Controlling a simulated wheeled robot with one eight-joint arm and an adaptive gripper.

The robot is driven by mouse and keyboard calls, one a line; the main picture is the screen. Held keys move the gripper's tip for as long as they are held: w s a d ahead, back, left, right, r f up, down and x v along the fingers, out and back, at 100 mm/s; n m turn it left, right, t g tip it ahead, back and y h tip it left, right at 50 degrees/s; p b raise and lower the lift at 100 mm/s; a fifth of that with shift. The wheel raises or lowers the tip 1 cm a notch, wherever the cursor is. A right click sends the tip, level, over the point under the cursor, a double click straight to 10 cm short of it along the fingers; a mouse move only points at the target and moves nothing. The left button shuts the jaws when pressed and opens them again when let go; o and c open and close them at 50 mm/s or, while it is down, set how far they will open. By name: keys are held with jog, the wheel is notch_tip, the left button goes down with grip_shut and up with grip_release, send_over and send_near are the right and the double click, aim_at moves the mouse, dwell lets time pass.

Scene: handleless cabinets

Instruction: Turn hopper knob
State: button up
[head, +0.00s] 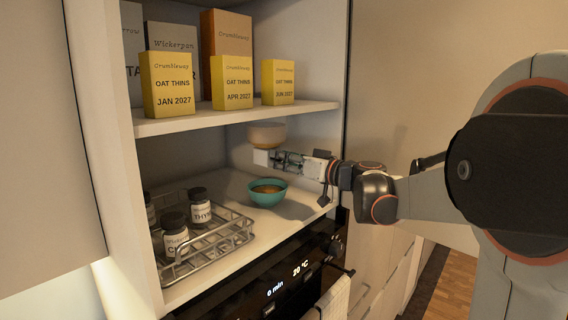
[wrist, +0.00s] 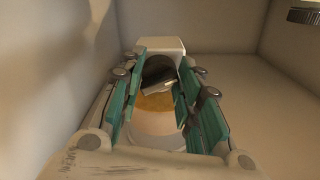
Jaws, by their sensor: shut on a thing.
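The hopper (head: 267,133) is a pale, rounded container with tan contents under the shelf, above a white block (head: 262,157). My gripper (head: 279,160) reaches in from the right at the block's front. In the wrist view its teal-padded fingers (wrist: 160,72) close on a dark knob with a light metallic face (wrist: 157,78). The hopper's tan and white body (wrist: 155,108) shows between the fingers. The knob is hidden in the head view, and its exact angle is hard to tell. A teal bowl (head: 267,194) with brown contents stands below the hopper.
A wire rack (head: 210,248) with dark-lidded spice jars (head: 199,206) stands left of the bowl. Yellow boxes (head: 168,84) and taller boxes fill the shelf (head: 235,116) above. An oven panel (head: 287,283) lies below. The cabinet's right wall is close to my gripper.

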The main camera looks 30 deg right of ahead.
jog(key=o, duration=1)
jog(key=shift+o, duration=0.2)
jog(key=shift+s, duration=0.1)
jog(key=v, duration=0.7)
jog(key=shift+s+d, duration=0.15)
jog(key=shift+s, duration=0.05)
